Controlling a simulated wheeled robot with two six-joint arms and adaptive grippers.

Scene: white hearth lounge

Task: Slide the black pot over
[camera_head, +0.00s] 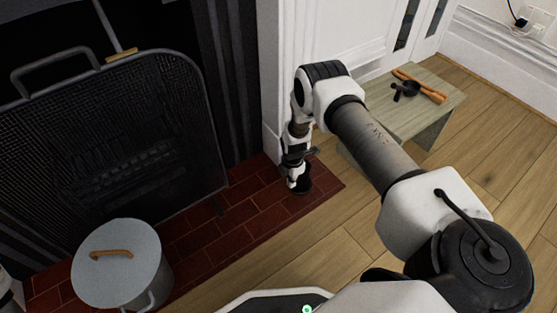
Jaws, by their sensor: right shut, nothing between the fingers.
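A small dark round thing, which looks like the black pot (304,184), stands on the right end of the red brick hearth. My right gripper (293,186) points down at it from above and hides part of it. The gripper is shut with nothing held, and its fingers are close against the pot's left side. I cannot tell whether they touch it. My left gripper is not in view; only a bit of white shows at the left edge.
A grey lidded pot (118,270) with a wooden handle stands on the left of the brick hearth (225,215). A black mesh fire screen (135,140) stands behind. Wood floor is clear in front.

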